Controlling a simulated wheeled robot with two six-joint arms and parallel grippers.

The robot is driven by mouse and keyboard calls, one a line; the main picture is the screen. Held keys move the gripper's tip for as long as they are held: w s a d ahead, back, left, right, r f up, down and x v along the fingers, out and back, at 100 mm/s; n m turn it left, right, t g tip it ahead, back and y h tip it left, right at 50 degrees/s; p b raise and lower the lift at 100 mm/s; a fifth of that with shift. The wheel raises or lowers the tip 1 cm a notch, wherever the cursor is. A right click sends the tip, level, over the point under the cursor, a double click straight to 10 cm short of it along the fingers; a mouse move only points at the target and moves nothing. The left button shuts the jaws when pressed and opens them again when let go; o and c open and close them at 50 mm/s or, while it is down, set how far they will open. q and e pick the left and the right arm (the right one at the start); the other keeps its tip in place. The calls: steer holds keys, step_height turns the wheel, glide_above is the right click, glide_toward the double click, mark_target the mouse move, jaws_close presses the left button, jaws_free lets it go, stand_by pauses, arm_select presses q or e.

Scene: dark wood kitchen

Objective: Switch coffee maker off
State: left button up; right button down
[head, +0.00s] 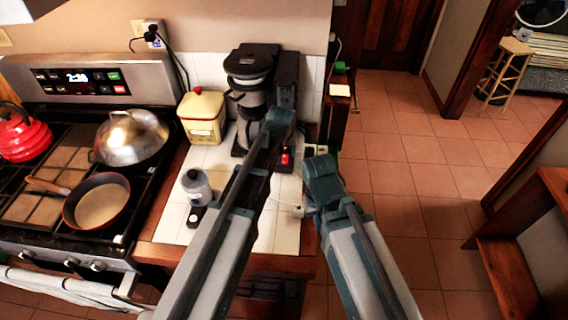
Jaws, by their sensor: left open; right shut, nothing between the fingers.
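The black coffee maker (250,68) stands upright at the back of the white tiled counter, against the wall. A small red switch (285,160) shows low on its right front side, just right of my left arm. My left gripper (279,122) is in front of the coffee maker and overlaps its lower part in the picture; it is open, its fingertips are hard to make out, and I cannot tell whether it touches the machine. My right gripper (320,165) is shut and empty, to the right of the switch near the counter's right edge.
The stove (60,190) holds a red kettle (22,135), a domed lid (131,138) and a pan (98,203). The tiled floor (410,160) is open at right.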

mark_target(284, 158)
arm_select(q)
steer(key=b+x, duration=0.2)
steer(key=x, duration=0.2)
arm_select(e)
step_height(284, 158, down, 4)
steer(key=shift+r, duration=0.2)
